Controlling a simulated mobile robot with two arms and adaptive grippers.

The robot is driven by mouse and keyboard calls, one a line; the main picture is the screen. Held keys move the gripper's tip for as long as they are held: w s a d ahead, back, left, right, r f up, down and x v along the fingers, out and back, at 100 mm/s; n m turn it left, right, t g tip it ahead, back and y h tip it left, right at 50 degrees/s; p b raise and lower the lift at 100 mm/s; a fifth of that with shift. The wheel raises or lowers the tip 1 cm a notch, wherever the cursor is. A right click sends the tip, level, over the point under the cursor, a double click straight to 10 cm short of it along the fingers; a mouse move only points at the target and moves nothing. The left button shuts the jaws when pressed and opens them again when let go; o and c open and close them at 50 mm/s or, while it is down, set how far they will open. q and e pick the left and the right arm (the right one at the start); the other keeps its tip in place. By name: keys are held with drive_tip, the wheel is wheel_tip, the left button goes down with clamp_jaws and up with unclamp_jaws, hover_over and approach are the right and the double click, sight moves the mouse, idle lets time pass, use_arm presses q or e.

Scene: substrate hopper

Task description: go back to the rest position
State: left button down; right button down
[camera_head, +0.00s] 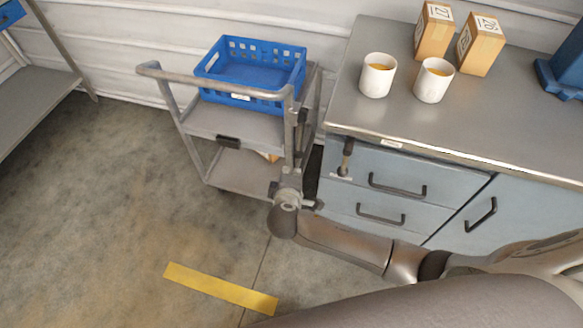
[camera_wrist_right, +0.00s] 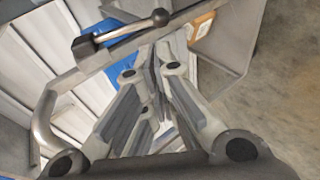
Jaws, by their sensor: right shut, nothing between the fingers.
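My right gripper (camera_head: 294,165) is in front of the right side of the grey cart (camera_head: 218,118), its arm coming in from the lower right. In the right wrist view, my right gripper's fingers (camera_wrist_right: 152,62) are together and empty, pointing toward the cart's metal frame (camera_wrist_right: 62,88). I cannot tell whether they touch the frame. The blue crate (camera_head: 250,66) is on the cart's top shelf; part of the blue crate shows behind the fingers in the wrist view (camera_wrist_right: 122,56). My left gripper is not in view.
The bench (camera_head: 480,124) at right has two white cups (camera_head: 378,77) (camera_head: 434,82) and two tan boxes (camera_head: 432,38) (camera_head: 479,48) on top. Blue-grey drawers (camera_head: 385,190) stand below. The floor (camera_head: 120,210) at left is clear, with a yellow strip (camera_head: 220,288).

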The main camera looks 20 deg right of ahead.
drive_tip(key=shift+s, duration=0.1)
idle(0.5)
drive_tip(key=s+d+f+m+g+y, duration=0.1)
drive_tip(key=s+d+f+g, duration=0.1)
drive_tip(key=s+f, duration=0.45)
drive_tip(key=s+d+f+m+g+y, duration=0.1)
drive_tip(key=s+d+f+g, duration=0.15)
drive_tip(key=f, duration=0.75)
drive_tip(key=s+d+f+m+g, duration=0.1)
drive_tip(key=s+f+g, duration=0.1)
drive_tip(key=s+f, duration=0.45)
drive_tip(key=s+d+f+m+g, duration=0.1)
drive_tip(key=s+f+m, duration=0.1)
drive_tip(key=s+f, duration=0.3)
drive_tip(key=s+d+f+m+g+y, duration=0.1)
drive_tip(key=s+f, duration=0.4)
drive_tip(key=s, duration=0.9)
drive_tip(key=s+d+f+m+g+y, duration=0.1)
drive_tip(key=s+f+m, duration=0.3)
drive_tip(key=s, duration=0.5)
drive_tip(key=shift+s+d+f, duration=0.2)
drive_tip(key=shift+d+f, duration=0.05)
drive_tip(key=shift+f, duration=0.4)
